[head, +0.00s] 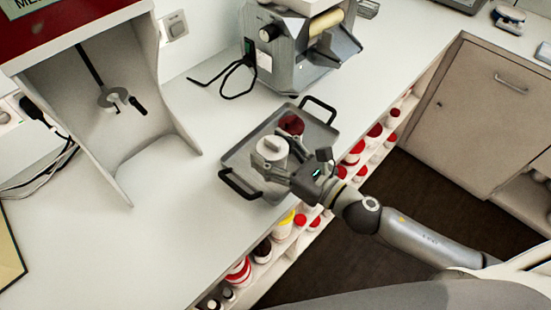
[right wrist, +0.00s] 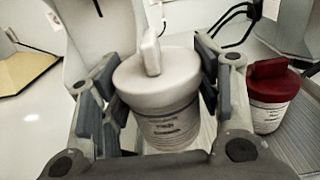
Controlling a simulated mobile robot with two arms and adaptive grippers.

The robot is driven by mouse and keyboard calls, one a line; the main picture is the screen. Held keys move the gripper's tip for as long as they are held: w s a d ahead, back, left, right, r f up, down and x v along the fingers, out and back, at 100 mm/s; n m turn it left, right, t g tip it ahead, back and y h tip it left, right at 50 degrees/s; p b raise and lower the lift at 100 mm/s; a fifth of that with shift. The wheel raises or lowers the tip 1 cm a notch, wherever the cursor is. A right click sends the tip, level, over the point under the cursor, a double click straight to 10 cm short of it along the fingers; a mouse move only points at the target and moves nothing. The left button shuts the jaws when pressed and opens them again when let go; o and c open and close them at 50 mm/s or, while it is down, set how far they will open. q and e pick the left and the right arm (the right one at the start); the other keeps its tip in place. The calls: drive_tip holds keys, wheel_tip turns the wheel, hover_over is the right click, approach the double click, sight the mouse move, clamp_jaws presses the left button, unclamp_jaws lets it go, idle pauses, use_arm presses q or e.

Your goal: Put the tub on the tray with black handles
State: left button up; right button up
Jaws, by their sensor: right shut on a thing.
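The tub (head: 268,150) is white with a light lid and a raised knob. It shows close up in the right wrist view (right wrist: 158,85), with a printed label on its side. My right gripper (head: 284,172) is shut on the tub, with a finger on each side of it. The grey tray with black handles (head: 240,157) is on the white counter, and the tub is over its near left part. I cannot tell whether the tub touches the tray floor. A second tub with a dark red lid (head: 291,124) stands on the tray, right of the held tub in the right wrist view (right wrist: 270,95). My left gripper is not in view.
A grey machine with a roller (head: 290,50) stands behind the tray, its black cable lying on the counter. A white hooded cabinet (head: 150,95) stands at the left. Shelves below the counter edge hold several tubs (head: 300,220). The counter left of the tray is clear.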

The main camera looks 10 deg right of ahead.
drive_tip(key=w+f, duration=0.1)
drive_tip(key=w+d+f, duration=0.1)
drive_tip(key=f, duration=0.1)
drive_tip(key=shift+w, duration=0.1)
drive_tip(key=shift+f+b, duration=0.3)
drive_tip(key=shift+f, duration=1.15)
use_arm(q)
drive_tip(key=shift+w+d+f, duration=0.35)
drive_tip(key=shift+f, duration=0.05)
use_arm(e)
drive_tip(key=shift+f, duration=0.2)
drive_tip(key=o, duration=1.1)
drive_tip(key=shift+c, duration=0.2)
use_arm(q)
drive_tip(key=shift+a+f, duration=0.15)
use_arm(e)
drive_tip(key=shift+r, duration=0.15)
